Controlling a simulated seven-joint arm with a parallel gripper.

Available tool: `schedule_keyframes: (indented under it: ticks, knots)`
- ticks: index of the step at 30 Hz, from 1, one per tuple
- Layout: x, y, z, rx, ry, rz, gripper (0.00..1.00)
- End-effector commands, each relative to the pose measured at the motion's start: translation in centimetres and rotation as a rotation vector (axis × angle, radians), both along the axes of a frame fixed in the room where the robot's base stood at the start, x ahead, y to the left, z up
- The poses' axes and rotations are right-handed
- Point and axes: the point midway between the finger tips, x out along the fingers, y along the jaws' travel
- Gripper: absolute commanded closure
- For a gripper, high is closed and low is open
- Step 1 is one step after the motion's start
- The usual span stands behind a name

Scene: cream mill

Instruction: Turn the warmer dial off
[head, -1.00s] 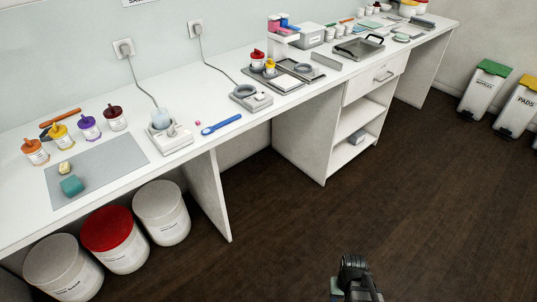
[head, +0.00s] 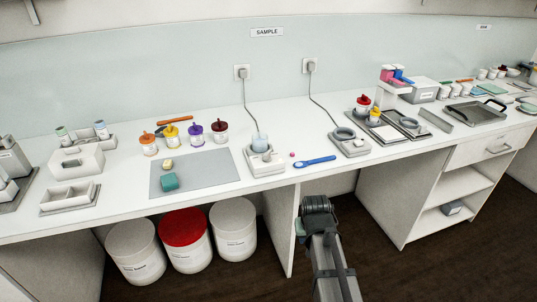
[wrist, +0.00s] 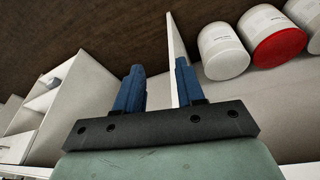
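Two small white corded devices stand on the bench. The left device (head: 266,170) carries a pale round vessel (head: 260,142). The right device (head: 352,150) has a grey ring on top. A small pale knob-like shape shows on the front of each, but dial markings are too small to read, and I cannot tell for certain which is the warmer. My gripper (head: 318,204) is low in front of the bench, below the counter edge and apart from both devices. In the wrist view my gripper (wrist: 157,75) has its two blue fingers spread with nothing between them.
A blue spoon (head: 315,160) and a small pink ball lie between the devices. A grey mat (head: 195,180) and lidded jars are to the left. Bins (head: 185,245) stand under the bench, beside an upright panel (head: 280,220).

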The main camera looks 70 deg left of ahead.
Motion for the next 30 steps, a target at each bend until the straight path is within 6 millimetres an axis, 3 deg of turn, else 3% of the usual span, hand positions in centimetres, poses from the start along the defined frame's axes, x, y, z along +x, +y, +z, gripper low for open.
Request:
schedule_keyframes:
  ticks: [1, 6, 15, 19, 24, 27, 30]
  knots:
    - [-1.5, 2.4, 2.2, 0.023, -0.01, 0.025, 0.62]
    - [-5.9, 7.5, 8.9, 0.086, -0.037, 0.081, 0.62]
    - [-12.6, 14.5, 21.7, 0.185, -0.066, 0.111, 0.62]
    - [-13.4, 16.4, 26.4, 0.213, -0.072, 0.082, 0.62]
    - [-12.5, 19.0, 32.1, 0.228, -0.077, -0.006, 0.62]
    - [-11.8, 20.6, 33.0, 0.199, -0.074, -0.092, 0.62]
    - [-11.2, 20.9, 33.1, 0.165, -0.069, -0.202, 0.62]
